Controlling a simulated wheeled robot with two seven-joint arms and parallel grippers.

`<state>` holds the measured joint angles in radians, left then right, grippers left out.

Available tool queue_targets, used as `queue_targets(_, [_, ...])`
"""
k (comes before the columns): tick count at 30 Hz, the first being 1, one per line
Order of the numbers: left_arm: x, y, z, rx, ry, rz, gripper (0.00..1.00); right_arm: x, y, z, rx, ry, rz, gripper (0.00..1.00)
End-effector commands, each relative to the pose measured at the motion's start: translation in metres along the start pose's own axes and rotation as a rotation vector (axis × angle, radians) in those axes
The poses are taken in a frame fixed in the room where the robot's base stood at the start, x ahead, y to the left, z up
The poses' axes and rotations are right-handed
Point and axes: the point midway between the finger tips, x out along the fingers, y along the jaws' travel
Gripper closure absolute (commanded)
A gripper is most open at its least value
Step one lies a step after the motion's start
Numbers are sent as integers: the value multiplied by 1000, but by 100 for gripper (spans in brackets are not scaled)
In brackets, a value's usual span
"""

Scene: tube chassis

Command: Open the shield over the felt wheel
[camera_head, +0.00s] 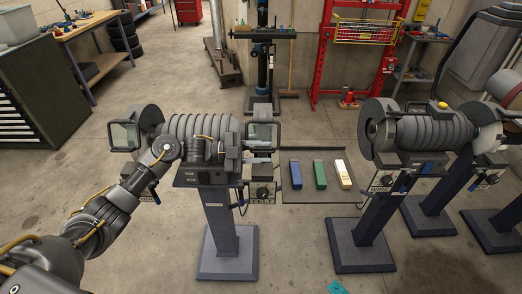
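A grinder (201,126) with a ribbed grey body stands on a dark pedestal, left of centre. A framed clear shield (263,134) is upright at its right end, above a small label (262,201) that seems to read FELT. The wheel behind this shield cannot be made out. Another framed shield (124,135) is at the left end, beside a dark round guard. My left gripper (236,148) reaches across the front of the grinder from the left, its tip close to the right shield. Contact and finger opening cannot be told. My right gripper is not in view.
A second grinder (427,132) on a pedestal stands at the right. A dark tray (309,197) with blue, green and whitish bars lies between the two grinders. A workbench (82,27), dark cabinet (40,95) and red press frame (325,50) are behind. The front floor is mostly clear.

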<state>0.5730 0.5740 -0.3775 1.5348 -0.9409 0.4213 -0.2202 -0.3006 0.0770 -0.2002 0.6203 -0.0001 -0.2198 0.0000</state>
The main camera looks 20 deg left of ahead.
Motion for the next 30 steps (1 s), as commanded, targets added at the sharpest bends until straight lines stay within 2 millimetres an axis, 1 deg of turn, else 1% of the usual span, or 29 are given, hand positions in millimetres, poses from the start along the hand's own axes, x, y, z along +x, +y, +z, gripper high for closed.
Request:
queue_targets(3, [0,0,0,0,0,0,70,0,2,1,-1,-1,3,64])
queue_targets(10, [0,0,0,-1,0,0,100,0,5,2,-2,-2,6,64])
queue_targets(22, [0,1,-1,-13,0,2,100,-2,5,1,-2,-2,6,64])
queue_targets(26, [0,0,-5,-47,-1,3,100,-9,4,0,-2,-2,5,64])
queue_targets(30, [1,-3,-12,-119,-1,4,100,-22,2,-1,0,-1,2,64])
